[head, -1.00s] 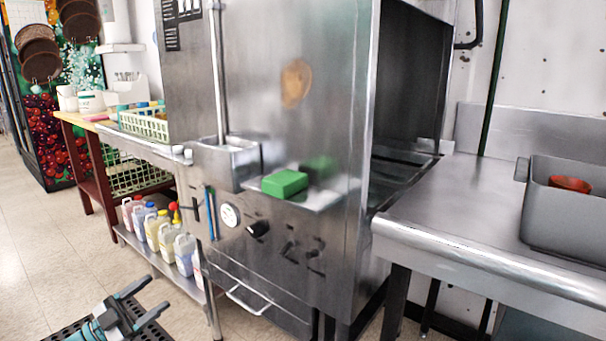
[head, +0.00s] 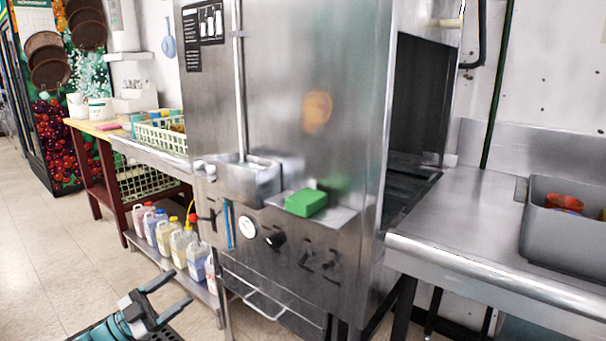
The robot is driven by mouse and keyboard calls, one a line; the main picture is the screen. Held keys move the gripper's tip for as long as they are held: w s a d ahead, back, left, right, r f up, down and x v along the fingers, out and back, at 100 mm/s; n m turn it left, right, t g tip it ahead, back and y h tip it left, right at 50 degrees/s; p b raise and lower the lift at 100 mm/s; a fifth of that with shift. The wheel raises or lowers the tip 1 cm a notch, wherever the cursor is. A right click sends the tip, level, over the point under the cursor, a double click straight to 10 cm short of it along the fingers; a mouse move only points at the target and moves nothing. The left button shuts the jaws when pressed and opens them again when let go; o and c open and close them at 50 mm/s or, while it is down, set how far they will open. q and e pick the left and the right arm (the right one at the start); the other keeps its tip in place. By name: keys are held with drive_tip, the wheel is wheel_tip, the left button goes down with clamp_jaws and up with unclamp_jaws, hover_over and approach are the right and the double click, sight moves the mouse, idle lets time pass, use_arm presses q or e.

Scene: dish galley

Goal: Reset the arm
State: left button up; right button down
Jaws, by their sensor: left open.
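My left gripper (head: 167,297) shows at the bottom left of the head view. Its two dark fingers are spread apart, with nothing between them. It is in front of the steel dishwasher and the low shelf of jugs, and apart from both. Part of my teal and grey left arm shows behind it at the bottom edge. My right gripper is not in the head view.
A tall steel dishwasher (head: 290,60) fills the middle, with a green sponge (head: 306,203) on its small ledge. Several jugs (head: 183,246) stand on a low shelf. A grey bin (head: 566,236) sits on the right steel counter (head: 450,215). The tiled floor (head: 60,255) at left is clear.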

use_arm(q)
drive_tip(key=d+r+n+t+y+p, duration=0.2)
drive_tip(key=d+r+n+p, duration=0.4)
drive_tip(key=d+r+p, duration=0.4)
drive_tip(key=s+d+f+n+y+p, duration=0.2)
drive_tip(key=d+f+n+y+p, duration=0.2)
drive_tip(key=n+y+p, duration=0.3)
drive_tip(key=s+d+f+n+g+y+p, duration=0.1)
drive_tip(key=s+f+g, duration=0.4)
drive_tip(key=s, duration=0.6)
drive_tip(key=s+d+f+n+g+y+p, duration=0.1)
drive_tip(key=s+f+n+g+y+p, duration=0.1)
drive_tip(key=s+f, duration=0.4)
drive_tip(key=s+d+f+n+g+y+p, duration=0.1)
drive_tip(key=s+f+g, duration=0.5)
drive_tip(key=s, duration=1.1)
drive_tip(key=shift+f+n+g+y+p, duration=0.25)
drive_tip(key=shift+n+g+y+p, duration=0.2)
drive_tip(key=shift+n+g, duration=0.55)
drive_tip(key=shift+s+d, duration=0.1)
